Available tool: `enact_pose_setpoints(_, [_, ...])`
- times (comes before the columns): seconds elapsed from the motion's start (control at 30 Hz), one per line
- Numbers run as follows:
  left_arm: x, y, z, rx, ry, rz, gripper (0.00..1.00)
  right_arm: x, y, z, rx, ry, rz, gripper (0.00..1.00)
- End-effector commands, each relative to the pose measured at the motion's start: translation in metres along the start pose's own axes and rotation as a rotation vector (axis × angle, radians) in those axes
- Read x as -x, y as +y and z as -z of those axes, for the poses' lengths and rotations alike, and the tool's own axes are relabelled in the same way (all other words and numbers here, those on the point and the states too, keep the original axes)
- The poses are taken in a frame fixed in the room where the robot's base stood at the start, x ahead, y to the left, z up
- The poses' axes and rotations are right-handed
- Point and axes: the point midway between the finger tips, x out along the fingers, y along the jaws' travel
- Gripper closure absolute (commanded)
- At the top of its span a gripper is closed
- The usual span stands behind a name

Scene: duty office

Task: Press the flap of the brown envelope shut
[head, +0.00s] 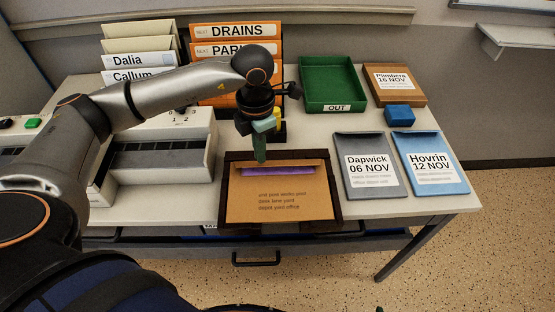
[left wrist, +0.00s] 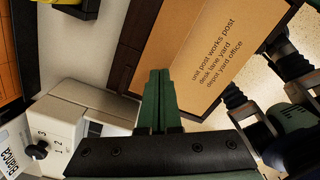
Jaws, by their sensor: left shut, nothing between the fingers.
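The brown envelope (head: 277,208) lies face up in a dark brown tray (head: 225,193), its printed address readable. A purple strip (head: 290,172) shows across its upper part, below a narrow tan band at the far edge. I cannot tell how far the flap is folded. My left gripper (head: 261,158) points down over the envelope's far edge, left of its middle, fingers together and empty. Whether the tips touch it I cannot tell. In the left wrist view the closed green fingers (left wrist: 158,85) show beside the envelope (left wrist: 205,40).
A white machine with a dial (head: 165,155) stands left of the tray. Grey (head: 369,185) and blue (head: 434,183) labelled envelopes lie to the right.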

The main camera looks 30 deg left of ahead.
Motion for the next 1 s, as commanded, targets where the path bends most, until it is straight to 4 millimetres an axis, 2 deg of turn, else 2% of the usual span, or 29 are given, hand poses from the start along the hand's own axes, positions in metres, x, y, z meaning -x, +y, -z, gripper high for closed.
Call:
enact_pose_setpoints(0.47, [-0.016,0.0,0.0,0.0,0.0,0.0,1.0,-0.008,-0.008,-0.006,0.002,-0.005,0.019,0.5])
enact_pose_setpoints(1.0, [-0.032,0.0,0.0,0.0,0.0,0.0,1.0,-0.018,-0.008,-0.001,0.01,0.013,0.025,0.5])
